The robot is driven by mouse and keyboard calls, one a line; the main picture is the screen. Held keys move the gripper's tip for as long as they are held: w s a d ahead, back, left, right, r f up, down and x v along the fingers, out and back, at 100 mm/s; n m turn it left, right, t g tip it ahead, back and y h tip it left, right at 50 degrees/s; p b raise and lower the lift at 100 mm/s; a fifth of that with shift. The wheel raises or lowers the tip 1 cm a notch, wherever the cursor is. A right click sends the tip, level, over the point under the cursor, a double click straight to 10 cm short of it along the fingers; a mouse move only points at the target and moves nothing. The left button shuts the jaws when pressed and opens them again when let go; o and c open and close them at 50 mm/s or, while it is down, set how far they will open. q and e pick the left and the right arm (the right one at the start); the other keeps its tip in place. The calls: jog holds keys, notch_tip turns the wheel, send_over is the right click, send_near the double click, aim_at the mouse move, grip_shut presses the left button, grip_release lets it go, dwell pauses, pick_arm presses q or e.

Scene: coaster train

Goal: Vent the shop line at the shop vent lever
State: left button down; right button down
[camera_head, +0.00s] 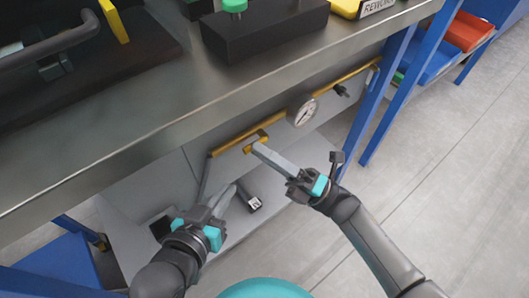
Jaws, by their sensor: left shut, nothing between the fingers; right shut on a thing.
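The shop vent lever (277,159) is a flat grey handle on a yellow fitting on the yellow pipe under the bench edge. It slants down and right from the fitting. My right gripper (298,178) is shut on the lever's lower right end, and its fingers partly hide that end. My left gripper (226,198) is shut and empty, below and left of the lever and apart from it.
The metal bench top (150,110) overhangs the pipe. A black piece with a white label (253,203) is beside my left gripper. Blue bench legs (375,105) stand at right; open floor lies beyond.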

dwell(0.3)
pick_arm(q)
jog(key=shift+d, duration=0.1)
pick_arm(e)
jog(key=c, duration=0.9)
grip_release()
jog(key=shift+o, duration=0.2)
pick_arm(q)
jog(key=shift+d+r+t+h+b, duration=0.3)
jog(key=shift+d+r+t, duration=0.1)
jog(key=shift+t, duration=0.2)
pick_arm(e)
jog(key=v, duration=1.5)
jog(key=shift+s+f, duration=0.15)
